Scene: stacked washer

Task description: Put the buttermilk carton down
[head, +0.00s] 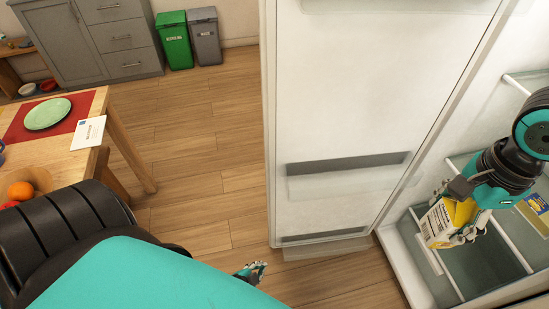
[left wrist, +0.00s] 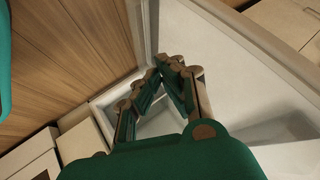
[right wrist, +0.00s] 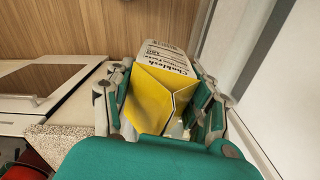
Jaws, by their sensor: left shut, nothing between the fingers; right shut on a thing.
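The buttermilk carton (head: 437,222) is white and yellow with dark print. My right gripper (head: 457,212) is shut on it, inside the open fridge over a glass shelf (head: 480,265). In the head view the carton is tilted, and I cannot tell whether its base touches the shelf. In the right wrist view the carton (right wrist: 160,95) sits between the fingers, with its yellow top towards the camera. My left gripper (head: 252,271) is low by the fridge door, and only its tip shows past my arm. In the left wrist view its fingers (left wrist: 170,68) meet, empty.
The open fridge door (head: 365,100) stands between my two grippers. A yellow and blue package (head: 537,203) lies at the right in the fridge. A wooden table (head: 75,163) with a green plate (head: 47,113) is at left. Green (head: 174,40) and grey (head: 205,36) bins stand behind.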

